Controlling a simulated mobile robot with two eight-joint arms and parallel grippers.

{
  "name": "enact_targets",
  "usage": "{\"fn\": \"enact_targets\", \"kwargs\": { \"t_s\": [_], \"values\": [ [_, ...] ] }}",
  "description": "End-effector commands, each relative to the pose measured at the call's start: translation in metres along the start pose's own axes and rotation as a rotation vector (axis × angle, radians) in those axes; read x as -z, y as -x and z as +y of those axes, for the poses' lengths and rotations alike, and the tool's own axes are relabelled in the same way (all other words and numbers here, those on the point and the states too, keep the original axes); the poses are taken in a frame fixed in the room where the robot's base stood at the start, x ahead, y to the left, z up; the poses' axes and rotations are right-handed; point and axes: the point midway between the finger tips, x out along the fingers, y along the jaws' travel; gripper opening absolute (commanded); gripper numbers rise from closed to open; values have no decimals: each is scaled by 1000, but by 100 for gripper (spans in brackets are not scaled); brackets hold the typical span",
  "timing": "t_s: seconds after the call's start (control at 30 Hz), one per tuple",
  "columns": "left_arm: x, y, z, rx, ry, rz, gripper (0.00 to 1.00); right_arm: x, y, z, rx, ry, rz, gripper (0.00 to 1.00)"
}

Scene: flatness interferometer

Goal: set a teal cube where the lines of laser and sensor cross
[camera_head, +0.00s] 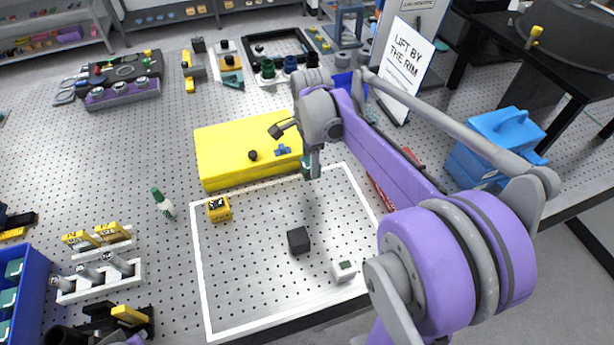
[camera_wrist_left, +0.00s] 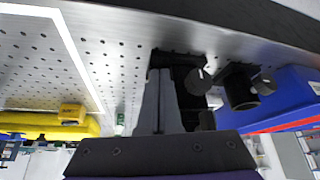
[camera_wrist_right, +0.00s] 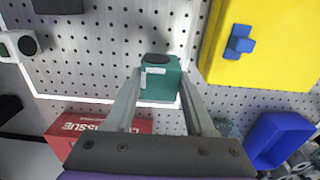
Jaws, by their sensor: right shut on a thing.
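My right gripper (camera_wrist_right: 160,82) is shut on a teal cube (camera_wrist_right: 160,78), which has a dark round spot. In the head view the cube (camera_head: 305,166) is partly hidden by my right gripper (camera_head: 312,166), near the yellow box's right end. A yellow cube-shaped device (camera_head: 219,208) stands at the left edge of the white-outlined area. A small white device with a green top (camera_head: 344,270) stands at its front edge; the right wrist view shows a dark round face on a white device (camera_wrist_right: 20,44). I cannot tell which is laser or sensor. My left gripper (camera_wrist_left: 162,75) looks shut and empty.
A black cube (camera_head: 298,240) stands inside the white-outlined area. A long yellow box (camera_head: 230,160) lies behind it. A red box (camera_wrist_right: 85,127) is close to the right gripper. A green bottle (camera_head: 162,202) and white racks (camera_head: 100,275) stand left. Perforated board around the black cube is free.

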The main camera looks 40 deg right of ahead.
Motion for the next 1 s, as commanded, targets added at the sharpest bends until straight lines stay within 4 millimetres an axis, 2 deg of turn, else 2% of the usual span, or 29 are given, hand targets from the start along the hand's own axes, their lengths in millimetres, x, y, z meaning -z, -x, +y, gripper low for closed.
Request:
{"fn": "enact_targets", "kwargs": {
  "t_s": [0.43, 0.9, 0.93, 1.0],
  "values": [
    [-3, -2, 0, 0, 0, -3, 0, 0, -56, -1, 0, 0, 0, 0],
    [-7, -5, 0, 0, 0, -7, 0, 0, -66, 0, 0, 0, 0, 0],
    [-6, -4, 0, 0, 0, -6, 0, 0, -65, 0, 0, 0, 0, 60],
    [-6, -4, 0, 0, 0, -6, 0, 0, -65, 0, 0, 0, 0, 72]
  ]
}}
